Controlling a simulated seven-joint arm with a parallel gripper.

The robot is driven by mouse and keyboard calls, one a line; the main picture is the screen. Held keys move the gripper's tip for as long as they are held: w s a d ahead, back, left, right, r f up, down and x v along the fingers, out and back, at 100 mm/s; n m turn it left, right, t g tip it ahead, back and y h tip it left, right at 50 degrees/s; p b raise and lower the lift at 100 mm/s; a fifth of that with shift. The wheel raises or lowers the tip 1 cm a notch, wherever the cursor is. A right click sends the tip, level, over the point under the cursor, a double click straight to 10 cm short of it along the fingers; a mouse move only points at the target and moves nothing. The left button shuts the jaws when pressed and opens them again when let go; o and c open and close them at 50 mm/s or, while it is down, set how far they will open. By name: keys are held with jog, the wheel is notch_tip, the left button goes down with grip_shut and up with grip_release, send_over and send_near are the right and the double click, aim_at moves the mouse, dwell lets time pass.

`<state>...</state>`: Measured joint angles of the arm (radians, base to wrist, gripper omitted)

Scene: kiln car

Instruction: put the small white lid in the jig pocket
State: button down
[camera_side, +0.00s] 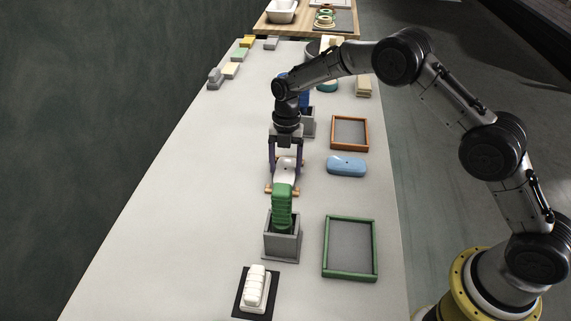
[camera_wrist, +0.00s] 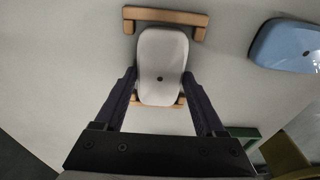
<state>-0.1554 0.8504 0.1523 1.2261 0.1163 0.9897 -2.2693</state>
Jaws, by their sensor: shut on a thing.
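The small white lid (camera_side: 287,168) is a rounded, pale piece with a small dark hole in its middle. It also shows in the wrist view (camera_wrist: 162,55). My gripper (camera_wrist: 160,78) is shut on it, one dark finger along each long side; in the side view the gripper (camera_side: 286,172) points down at it. The jig shows as tan wooden brackets (camera_wrist: 165,16), one beyond the lid's far end and one partly hidden under its near end. The near corners of the jig (camera_side: 268,189) show in the side view. I cannot tell whether the lid touches the table.
A grey box (camera_side: 282,243) with a green block stack (camera_side: 281,203) stands close in front. A blue lid (camera_side: 346,167) lies to the right, between an orange frame (camera_side: 350,118) and a green frame (camera_side: 325,248). White pieces (camera_side: 255,285) sit at the front.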

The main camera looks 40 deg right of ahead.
aim_at(286, 165)
jog(key=shift+f, duration=0.1)
grip_release()
notch_tip(286, 165, up, 11)
jog(key=w+d, duration=0.1)
jog(key=s+d+r+m+t, duration=0.1)
jog(key=s+d+r+m, duration=0.1)
jog(key=s+r+m, duration=0.3)
jog(key=s+d+r+m+t, duration=0.1)
jog(key=s+d+r+m, duration=0.15)
jog(key=r, duration=0.45)
jog(key=s+d+r+m+t, duration=0.25)
jog(key=s+m, duration=0.35)
jog(key=s, duration=0.4)
jog(key=s+d+r+m+t, duration=0.1)
jog(key=s+r+m, duration=0.4)
jog(key=s, duration=0.5)
jog(key=s+f+m, duration=0.2)
jog(key=s+m, duration=0.2)
jog(key=s, duration=0.1)
jog(key=s+d+f+m+t+h, duration=0.1)
jog(key=s+f+m, duration=0.2)
jog(key=s+m, duration=0.1)
jog(key=shift+s+d+f, duration=0.25)
jog(key=shift+s, duration=0.35)
